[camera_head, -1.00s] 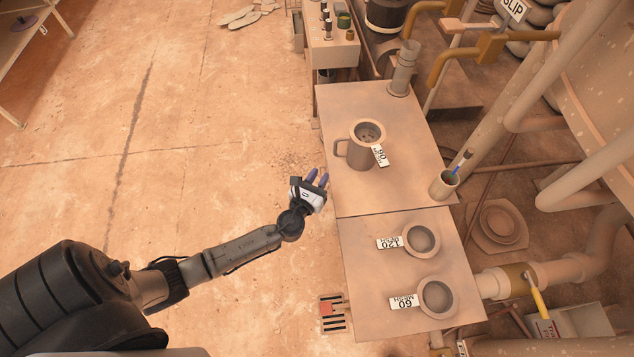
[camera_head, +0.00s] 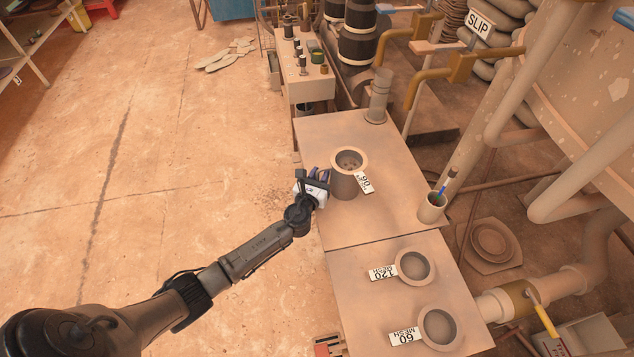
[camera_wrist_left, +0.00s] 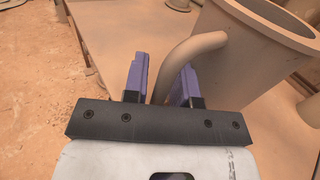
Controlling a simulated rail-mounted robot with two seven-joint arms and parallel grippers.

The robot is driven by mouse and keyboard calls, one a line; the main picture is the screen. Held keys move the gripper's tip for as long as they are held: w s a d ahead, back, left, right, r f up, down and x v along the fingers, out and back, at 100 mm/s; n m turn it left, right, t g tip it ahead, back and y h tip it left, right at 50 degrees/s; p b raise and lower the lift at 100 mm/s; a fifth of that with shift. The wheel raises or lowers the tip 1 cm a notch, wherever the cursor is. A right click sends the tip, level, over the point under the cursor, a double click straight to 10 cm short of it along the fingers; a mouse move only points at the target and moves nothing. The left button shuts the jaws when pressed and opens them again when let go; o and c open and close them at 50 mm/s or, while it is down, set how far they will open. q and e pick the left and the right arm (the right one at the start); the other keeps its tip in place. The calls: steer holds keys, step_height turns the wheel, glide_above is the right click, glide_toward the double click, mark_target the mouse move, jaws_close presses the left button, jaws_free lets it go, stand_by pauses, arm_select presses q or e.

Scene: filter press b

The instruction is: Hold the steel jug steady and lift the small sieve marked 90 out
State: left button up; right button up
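The steel jug (camera_head: 347,187) stands upright on the tabletop; its wall also shows in the left wrist view (camera_wrist_left: 235,60). The small sieve (camera_head: 337,158) sits in the jug's mouth, with holes visible in its bottom. Its white tag marked 90 (camera_head: 365,182) hangs out over the rim on the right. My left gripper (camera_head: 318,174) is at the jug's left side. In the left wrist view its two purple fingers (camera_wrist_left: 160,82) stand apart, one each side of the jug's curved handle (camera_wrist_left: 190,52). A gap shows between the left finger and the handle. My right gripper is out of view.
Two more sieves, tagged 120 (camera_head: 399,272) and 60 (camera_head: 426,333), lie on the nearer tabletop. A cup with a blue-handled tool (camera_head: 431,209) stands at the right edge. A pipe stub (camera_head: 377,97) rises at the far corner. Tabletop around the jug is clear.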

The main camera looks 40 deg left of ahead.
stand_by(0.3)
arm_select(q)
jaws_close()
stand_by(1.0)
